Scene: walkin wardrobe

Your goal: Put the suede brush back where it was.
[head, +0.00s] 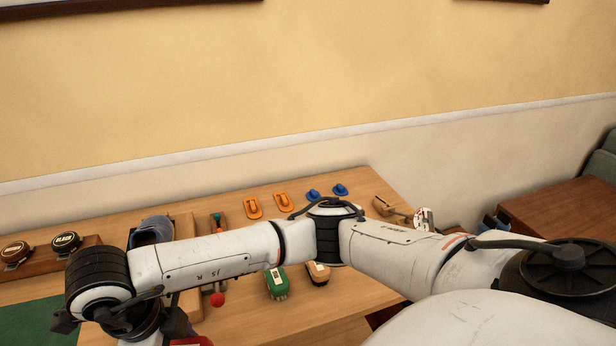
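Two brushes, a green one (277,283) and a tan one (318,273), lie side by side on the wooden table, below my arm. A brown wooden piece (385,206) lies near the table's right end, beside a small white-and-black thing, partly behind my arm. I cannot tell which of these is the suede brush. My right arm comes in from the right and reaches across the table to the lower left. Its wrist hides its fingertips, so I cannot see whether that gripper holds anything. My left gripper is not in view.
Two round tins (66,242) sit on a wooden rack at left, near a green mat (30,322). A dark blue shoe (153,230), orange pieces (283,201) and blue pieces (340,189) lie along the back. A red knob (217,299) shows below my forearm. A brown cabinet (560,215) stands at right.

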